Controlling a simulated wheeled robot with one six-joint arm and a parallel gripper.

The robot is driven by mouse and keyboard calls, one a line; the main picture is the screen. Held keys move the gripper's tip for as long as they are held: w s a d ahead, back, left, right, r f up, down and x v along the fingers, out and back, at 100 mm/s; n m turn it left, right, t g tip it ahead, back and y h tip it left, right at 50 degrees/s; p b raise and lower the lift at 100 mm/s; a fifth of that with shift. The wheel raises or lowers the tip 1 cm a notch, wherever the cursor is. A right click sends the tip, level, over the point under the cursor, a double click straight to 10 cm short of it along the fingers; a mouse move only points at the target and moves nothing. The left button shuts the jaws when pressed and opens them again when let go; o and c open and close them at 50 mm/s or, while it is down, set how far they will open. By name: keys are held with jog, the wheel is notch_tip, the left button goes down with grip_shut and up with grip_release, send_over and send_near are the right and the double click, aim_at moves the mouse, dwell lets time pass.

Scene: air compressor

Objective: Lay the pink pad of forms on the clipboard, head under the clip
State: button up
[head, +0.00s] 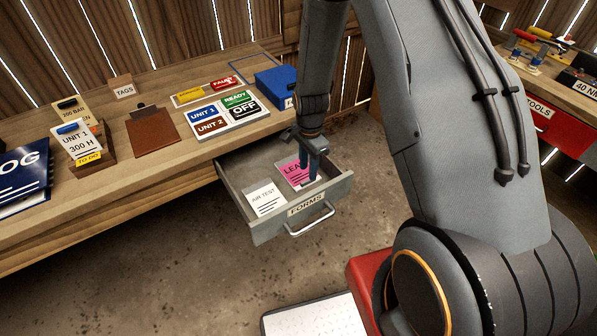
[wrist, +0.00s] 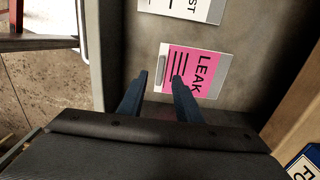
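The pink pad of forms (head: 292,172), marked LEAK, lies flat in the open drawer and also shows in the wrist view (wrist: 195,68). The brown clipboard (head: 153,135) lies on the bench with its dark clip (head: 143,109) at the far end. Nothing lies on its board. My gripper (head: 309,176) is pointed down into the drawer, over the right part of the pink pad. In the wrist view its two blue fingers (wrist: 161,78) stand apart with nothing gripped, at the pad's white edge. I cannot tell how high the tips are above the pad.
A white AIR TEST pad (head: 265,198) lies beside the pink one. The FORMS drawer (head: 260,234) has raised walls and a front handle. On the bench, a sign board (head: 228,116), a blue box (head: 276,84) and a tag holder (head: 96,158) stand around the clipboard.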

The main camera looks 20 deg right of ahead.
aim_at(308, 180)
jog(key=shift+w+d+f+p, duration=0.1)
jog(key=shift+f+p, duration=0.95)
jog(key=shift+f, duration=1.45)
grip_shut()
